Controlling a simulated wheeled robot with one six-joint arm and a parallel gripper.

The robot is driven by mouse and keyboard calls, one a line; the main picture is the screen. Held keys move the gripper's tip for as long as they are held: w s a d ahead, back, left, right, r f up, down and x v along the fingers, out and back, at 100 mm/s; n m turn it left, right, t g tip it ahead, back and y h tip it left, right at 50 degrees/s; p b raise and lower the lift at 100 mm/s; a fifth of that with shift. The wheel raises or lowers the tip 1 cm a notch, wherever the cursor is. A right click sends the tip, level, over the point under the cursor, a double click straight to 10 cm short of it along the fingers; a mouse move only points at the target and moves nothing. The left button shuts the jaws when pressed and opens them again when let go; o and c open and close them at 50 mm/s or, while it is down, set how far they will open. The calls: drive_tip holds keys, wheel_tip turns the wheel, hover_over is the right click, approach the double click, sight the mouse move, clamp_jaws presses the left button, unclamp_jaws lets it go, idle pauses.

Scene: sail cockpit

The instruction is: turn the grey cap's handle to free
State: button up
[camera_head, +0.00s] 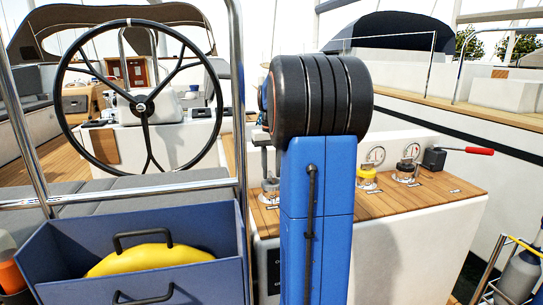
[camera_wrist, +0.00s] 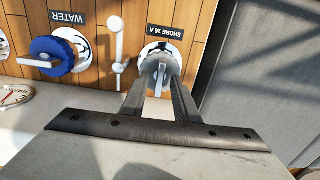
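The grey cap (camera_wrist: 160,56) sits on a round metal flange under the "SHORE 16 A" label in the wrist view. In the head view, a metal fitting (camera_head: 270,193) at the panel's left end appears to be this cap, partly hidden by my arm. My gripper (camera_wrist: 160,78) reaches over the cap with its two fingers apart. A narrow grey handle shows between the fingertips, with a gap visible around it. The fingertips partly cover the cap, so contact with the handle is unclear.
A blue cap (camera_wrist: 52,56) under the "WATER" label and a white lever (camera_wrist: 117,45) are left of the grey cap. A steering wheel (camera_head: 147,105) is at left.

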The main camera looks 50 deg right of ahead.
sight(271, 174)
wheel_tip(271, 174, up, 17)
idle(0.5)
idle(0.5)
